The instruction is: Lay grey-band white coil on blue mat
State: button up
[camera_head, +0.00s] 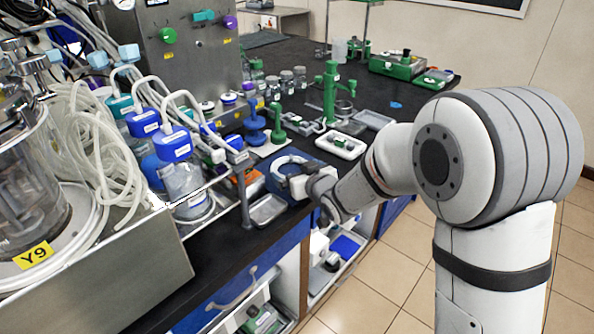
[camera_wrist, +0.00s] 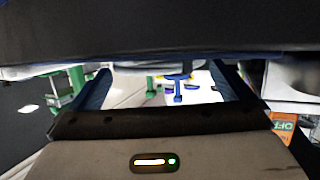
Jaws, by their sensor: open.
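A white coil (camera_head: 290,159) lies as a ring on the blue mat (camera_head: 273,184) near the bench's front edge in the head view. Its grey band cannot be made out. My gripper (camera_head: 297,186) is at the coil's near right side, low over the mat, and hides part of both. In the wrist view, my gripper (camera_wrist: 164,76) shows two blue-grey fingers spread apart, with no object clearly held between them. A dark shape fills the top of that view. I cannot tell whether the coil touches a finger.
A metal tray (camera_head: 268,209) and an upright post (camera_head: 243,200) stand just left of the mat. An orange box (camera_head: 246,178) is behind the post. Green (camera_head: 277,124) and blue (camera_head: 254,124) stands are behind the mat. Bottles and tubing crowd the left.

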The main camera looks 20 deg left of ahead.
jog(key=v, duration=0.9)
jog(key=s+d+m+g+h, duration=0.1)
jog(key=s+d+m+h, duration=0.15)
jog(key=d, duration=0.55)
jog(key=s+d+m+g+h, duration=0.15)
jog(key=d+h, duration=0.25)
jog(key=d, duration=0.4)
jog(key=s+d+m+h, duration=0.15)
jog(key=d+h, duration=0.25)
jog(key=d, duration=0.4)
jog(key=s+d+m+g, duration=0.2)
jog(key=s+d, duration=0.1)
jog(key=s, duration=0.4)
jog(key=s+d+m+g, duration=0.1)
jog(key=s+d+g, duration=0.2)
jog(key=s, duration=0.4)
jog(key=shift+d+f+m+g, duration=0.2)
jog(key=shift+d+m+g, duration=0.15)
jog(key=shift+d, duration=0.15)
